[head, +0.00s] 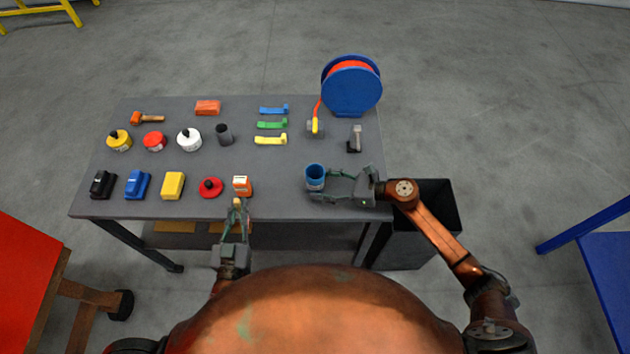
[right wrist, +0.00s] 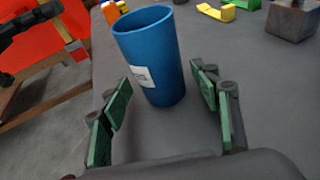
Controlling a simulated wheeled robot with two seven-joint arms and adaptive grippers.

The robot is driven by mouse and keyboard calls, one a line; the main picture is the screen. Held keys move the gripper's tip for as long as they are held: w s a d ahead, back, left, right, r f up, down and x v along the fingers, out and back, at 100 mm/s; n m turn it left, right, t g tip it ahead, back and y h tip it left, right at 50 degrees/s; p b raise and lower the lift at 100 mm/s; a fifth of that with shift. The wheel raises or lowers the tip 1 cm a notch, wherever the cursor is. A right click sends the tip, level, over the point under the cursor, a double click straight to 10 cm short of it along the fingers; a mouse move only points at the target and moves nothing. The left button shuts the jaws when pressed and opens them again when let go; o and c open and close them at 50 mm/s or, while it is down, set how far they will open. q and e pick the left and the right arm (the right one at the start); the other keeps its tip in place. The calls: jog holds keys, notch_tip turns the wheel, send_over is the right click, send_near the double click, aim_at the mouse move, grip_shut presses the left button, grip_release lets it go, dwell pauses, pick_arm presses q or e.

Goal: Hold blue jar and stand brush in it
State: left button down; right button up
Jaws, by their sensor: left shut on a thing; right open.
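The blue jar (head: 315,181) stands upright and open-topped near the table's front edge, right of centre. It has a white label and also shows in the right wrist view (right wrist: 152,62). My right gripper (head: 322,188) is open, coming in from the right; in the right wrist view its fingertips (right wrist: 161,82) lie on either side of the jar's near face, with gaps visible. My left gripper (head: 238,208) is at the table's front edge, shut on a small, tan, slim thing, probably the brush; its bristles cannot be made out.
An orange-and-white box (head: 242,186) stands just beyond my left gripper. A red disc-shaped item (head: 210,188) and yellow block (head: 173,185) are further left. A blue reel (head: 351,88) stands at the back right. A dark bin (head: 437,207) is right of the table (head: 280,205). The front strip between box and jar is clear.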

pick_arm(q)
jog(key=shift+f, duration=0.4)
pick_arm(e)
jog(key=shift+x, duration=0.85)
jog(key=shift+c, duration=0.6)
jog(key=c, duration=0.7)
pick_arm(q)
jog(key=w+d+r+m+h, duration=0.1)
jog(key=w+d+r+h, duration=0.1)
jog(key=w+d+r, duration=0.7)
pick_arm(e)
jog(key=shift+c, duration=0.4)
pick_arm(q)
notch_tip(320, 180, up, 10)
jog(key=m+g+h, duration=0.1)
jog(key=m+h, duration=0.2)
jog(key=h, duration=0.2)
send_over(315, 169)
jog(key=s, duration=0.3)
jog(key=shift+m, duration=0.3)
notch_tip(315, 169, down, 18)
jog(key=shift+r, duration=0.1)
